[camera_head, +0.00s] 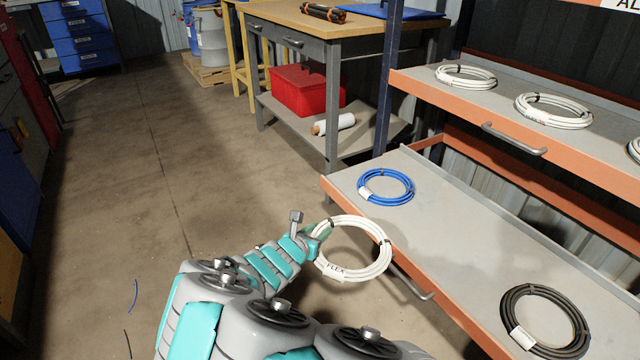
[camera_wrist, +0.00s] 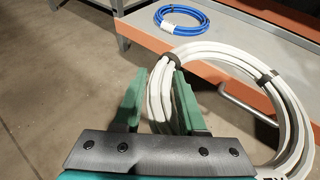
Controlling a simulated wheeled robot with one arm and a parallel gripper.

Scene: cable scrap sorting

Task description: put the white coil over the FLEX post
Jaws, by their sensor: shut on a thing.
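A white coil (camera_head: 381,262) with dark ties and a tag reading FLEX hangs in my gripper (camera_head: 318,232), in front of the lower shelf's orange edge. In the wrist view my gripper (camera_wrist: 160,95) is shut on one side of the white coil (camera_wrist: 292,108), with a green finger on each side of the cable bundle. The held coil is clear of the shelf surface as far as I can see. No FLEX post shows in either view.
A blue coil (camera_head: 386,186) and a black coil (camera_head: 545,322) lie on the lower shelf (camera_head: 450,235). More white coils (camera_head: 466,77) lie on the upper shelf (camera_head: 430,82). A workbench (camera_head: 330,25) stands behind. The floor (camera_head: 120,170) at left is mostly open.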

